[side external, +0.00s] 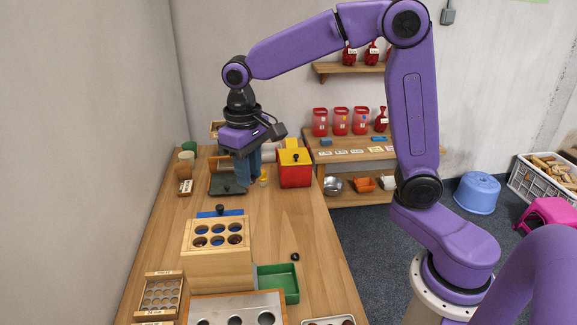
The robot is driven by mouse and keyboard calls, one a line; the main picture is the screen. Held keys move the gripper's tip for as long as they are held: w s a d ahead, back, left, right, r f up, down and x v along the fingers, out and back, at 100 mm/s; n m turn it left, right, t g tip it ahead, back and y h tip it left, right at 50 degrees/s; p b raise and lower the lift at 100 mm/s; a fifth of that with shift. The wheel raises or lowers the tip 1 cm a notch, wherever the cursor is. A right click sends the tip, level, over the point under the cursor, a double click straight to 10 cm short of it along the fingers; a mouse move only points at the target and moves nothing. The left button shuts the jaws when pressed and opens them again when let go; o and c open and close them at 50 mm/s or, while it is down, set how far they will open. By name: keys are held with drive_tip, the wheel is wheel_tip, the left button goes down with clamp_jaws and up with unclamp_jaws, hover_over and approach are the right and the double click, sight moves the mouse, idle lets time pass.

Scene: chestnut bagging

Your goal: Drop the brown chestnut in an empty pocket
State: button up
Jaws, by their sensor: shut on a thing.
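My gripper (244,180) has blue fingers pointing down over the back of the table, beside a dark green tray-like piece (227,190). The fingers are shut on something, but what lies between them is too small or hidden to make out. I cannot pick out the brown chestnut for certain. A wooden box (188,246) stands nearer the camera, apart from my gripper. Its top has two rows of round pockets. Some pockets look blue inside, and the lower right one (234,240) looks dark reddish brown. Their contents are hard to tell.
A red box with a yellow top (295,177) stands right of my gripper. A blue lid with a black knob (220,211) is behind the pocket box. A small black object (295,257), a green tray (292,285) and a metal plate with holes (210,305) are nearer the camera.

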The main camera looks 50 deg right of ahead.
drive_tip(key=w+a, duration=0.1)
drive_tip(key=a, duration=0.1)
drive_tip(key=w+a+f, duration=0.1)
drive_tip(key=w+a, duration=0.1)
drive_tip(key=a, duration=0.1)
drive_tip(key=w+a, duration=0.1)
drive_tip(key=a, duration=0.1)
drive_tip(key=shift+w+a+f, duration=0.2)
drive_tip(key=shift+w+a, duration=0.15)
drive_tip(key=shift+a, duration=0.05)
drive_tip(key=shift+s+d+f, duration=0.1)
drive_tip(key=shift+d+f, duration=0.05)
drive_tip(key=shift+f, duration=5)
drive_tip(key=shift+f, duration=0.6)
drive_tip(key=o, duration=1.1)
drive_tip(key=shift+r, duration=0.1)
drive_tip(key=shift+r, duration=2.9)
drive_tip(key=shift+s, duration=0.1)
